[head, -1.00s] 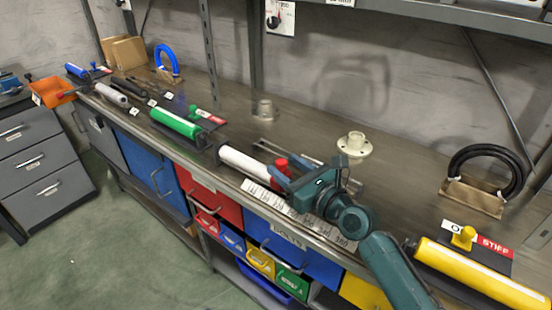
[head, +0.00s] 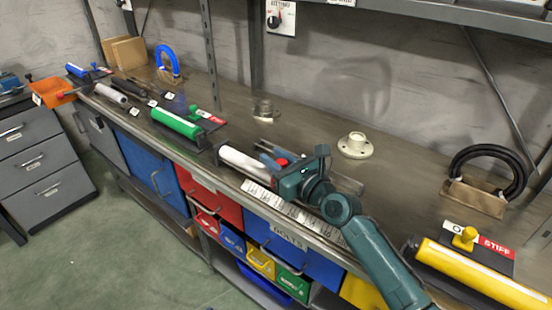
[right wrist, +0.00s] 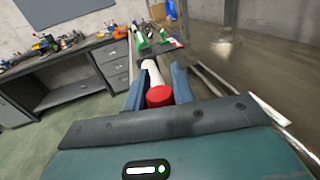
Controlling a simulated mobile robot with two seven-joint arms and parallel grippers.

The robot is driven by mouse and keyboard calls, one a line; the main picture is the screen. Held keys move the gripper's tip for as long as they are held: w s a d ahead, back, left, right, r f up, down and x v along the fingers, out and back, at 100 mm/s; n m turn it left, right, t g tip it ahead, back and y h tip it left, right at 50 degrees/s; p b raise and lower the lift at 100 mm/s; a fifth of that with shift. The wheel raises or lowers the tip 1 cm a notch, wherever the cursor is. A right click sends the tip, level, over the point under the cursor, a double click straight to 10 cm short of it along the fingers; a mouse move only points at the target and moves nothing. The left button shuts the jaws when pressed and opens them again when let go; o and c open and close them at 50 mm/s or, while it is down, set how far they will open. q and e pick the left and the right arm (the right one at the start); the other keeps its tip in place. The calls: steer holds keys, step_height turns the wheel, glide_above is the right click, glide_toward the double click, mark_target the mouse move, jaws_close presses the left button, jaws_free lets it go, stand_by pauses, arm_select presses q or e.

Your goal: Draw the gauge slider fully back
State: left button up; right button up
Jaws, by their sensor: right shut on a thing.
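The gauge is a white cylinder (head: 241,162) lying between rails on the bench, with a red knob (head: 282,161) at its right end. A printed scale strip (head: 290,213) runs along the bench's front edge beside it. My right gripper (head: 270,159) is at the gauge's right end, its blue fingers on both sides, shut on the slider. In the right wrist view, the red knob (right wrist: 159,96) sits between the fingers (right wrist: 157,74), and the white cylinder (right wrist: 151,72) extends ahead. The palm and fingers hide part of the slider in the head view. My left gripper is not in view.
A green cylinder (head: 175,123) lies further left on the bench, and a yellow one (head: 480,275) at the right front. A pale flanged fitting (head: 355,146) stands behind the gripper. A black hose coil (head: 488,165) sits at right.

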jaws_close()
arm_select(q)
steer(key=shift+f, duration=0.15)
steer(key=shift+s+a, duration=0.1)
arm_select(e)
steer(key=v, duration=0.5)
steer(key=w+d+p+v, duration=0.1)
steer(key=v, duration=0.4)
steer(key=w+d+p+v, duration=0.1)
steer(key=v, duration=0.3)
steer(key=shift+s+d, duration=0.2)
steer(key=shift+d, duration=0.3)
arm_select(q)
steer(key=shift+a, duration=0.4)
arm_select(e)
steer(key=shift+f, duration=0.1)
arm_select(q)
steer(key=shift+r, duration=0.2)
arm_select(e)
steer(key=shift+o, duration=1)
jaws_free()
steer(key=o, duration=0.3)
steer(key=shift+s+d, duration=0.1)
steer(key=shift+d, duration=0.15)
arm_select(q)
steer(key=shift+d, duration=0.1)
arm_select(e)
steer(key=shift+o, duration=0.8)
steer(key=shift+a, duration=0.1)
